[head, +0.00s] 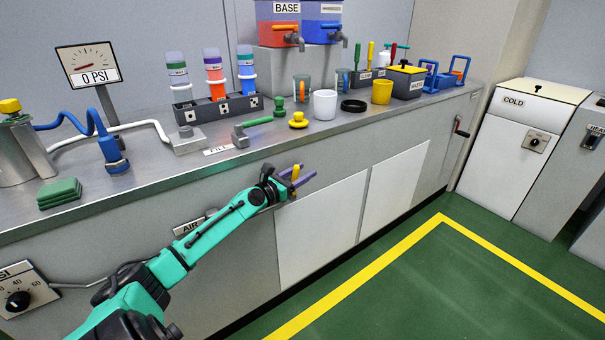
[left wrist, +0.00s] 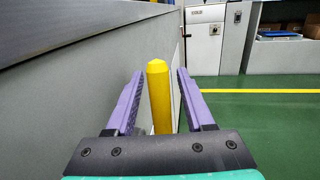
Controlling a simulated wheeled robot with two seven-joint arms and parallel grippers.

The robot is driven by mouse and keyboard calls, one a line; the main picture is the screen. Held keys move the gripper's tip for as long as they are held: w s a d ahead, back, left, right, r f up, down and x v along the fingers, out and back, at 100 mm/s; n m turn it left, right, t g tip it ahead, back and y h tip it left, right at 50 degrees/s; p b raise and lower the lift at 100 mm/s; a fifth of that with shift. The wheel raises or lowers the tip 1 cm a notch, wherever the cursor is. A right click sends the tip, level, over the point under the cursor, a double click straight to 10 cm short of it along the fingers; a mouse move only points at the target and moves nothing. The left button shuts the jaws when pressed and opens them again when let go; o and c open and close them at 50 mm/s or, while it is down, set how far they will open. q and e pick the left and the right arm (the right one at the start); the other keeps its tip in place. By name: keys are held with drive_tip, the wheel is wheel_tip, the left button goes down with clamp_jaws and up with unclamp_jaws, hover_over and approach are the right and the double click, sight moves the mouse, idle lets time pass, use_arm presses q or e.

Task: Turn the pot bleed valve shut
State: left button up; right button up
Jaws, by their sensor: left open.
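The metal pot (head: 22,155) stands at the far left of the counter, cut off by the picture edge. A yellow knob (head: 10,106) sits on its top; I cannot tell whether this is the bleed valve or how it is turned. My left gripper (head: 299,178) is open in front of the counter's front face, well to the right of the pot. A yellow rod stands between its purple fingers in the left wrist view (left wrist: 159,98), with gaps on both sides. I cannot tell what the rod belongs to. My right gripper is not in view.
A gauge reading 0 PSI (head: 88,65), a blue hose fitting (head: 115,155) and a green pad stack (head: 59,193) are near the pot. A rack of bottles (head: 215,108) and cups stand farther right on the counter (head: 140,190). The green floor (head: 430,290) is clear.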

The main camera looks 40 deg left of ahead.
use_arm(q)
clamp_jaws()
idle(1.4)
